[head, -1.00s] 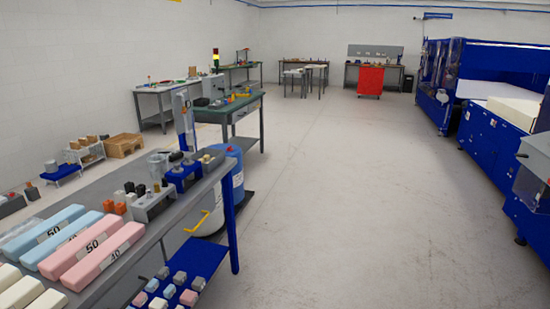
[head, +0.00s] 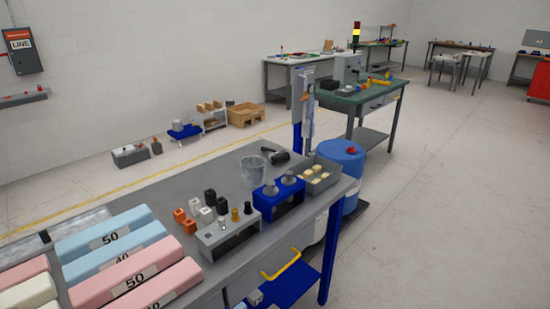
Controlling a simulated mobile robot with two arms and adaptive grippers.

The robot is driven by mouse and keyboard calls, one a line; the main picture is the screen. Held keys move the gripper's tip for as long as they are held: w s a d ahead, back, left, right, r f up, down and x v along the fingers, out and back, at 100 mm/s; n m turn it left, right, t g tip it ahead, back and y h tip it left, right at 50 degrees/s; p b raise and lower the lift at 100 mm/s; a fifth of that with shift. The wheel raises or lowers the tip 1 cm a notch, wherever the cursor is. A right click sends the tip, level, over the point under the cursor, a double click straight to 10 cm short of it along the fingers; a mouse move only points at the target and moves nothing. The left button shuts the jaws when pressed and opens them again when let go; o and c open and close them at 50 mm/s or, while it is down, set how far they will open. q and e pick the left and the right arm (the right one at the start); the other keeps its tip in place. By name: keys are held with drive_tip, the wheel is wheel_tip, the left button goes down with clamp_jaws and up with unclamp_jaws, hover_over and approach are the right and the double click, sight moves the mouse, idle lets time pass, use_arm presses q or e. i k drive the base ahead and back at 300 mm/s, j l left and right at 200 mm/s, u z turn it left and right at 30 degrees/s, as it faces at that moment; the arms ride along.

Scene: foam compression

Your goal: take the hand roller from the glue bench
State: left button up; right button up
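No hand roller can be made out for sure in the head view. A green-topped bench (head: 345,99) stands beyond the near bench, with small yellow, orange and dark items on it, too small to name. Which bench is the glue bench, I cannot tell. A dark tool (head: 278,157) lies at the far edge of the near grey bench (head: 185,178); its kind is unclear. Neither of my grippers is in view.
The near bench carries pink and blue foam blocks (head: 110,240), a clear beaker (head: 253,171), a blue holder (head: 280,203) and a grey tray (head: 318,181). A blue drum (head: 340,160) stands behind it. The floor at right (head: 450,200) is clear.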

sight(278, 158)
drive_tip(key=i+l+u, duration=0.1)
drive_tip(key=u, duration=0.9)
drive_tip(key=i+l+u, duration=0.15)
drive_tip(key=l+u, duration=0.25)
drive_tip(key=l, duration=0.35)
drive_tip(key=l+u, duration=0.45)
drive_tip(key=l, duration=0.3)
drive_tip(key=k+l+u, duration=0.1)
drive_tip(key=l+u, duration=0.3)
drive_tip(key=l, duration=0.35)
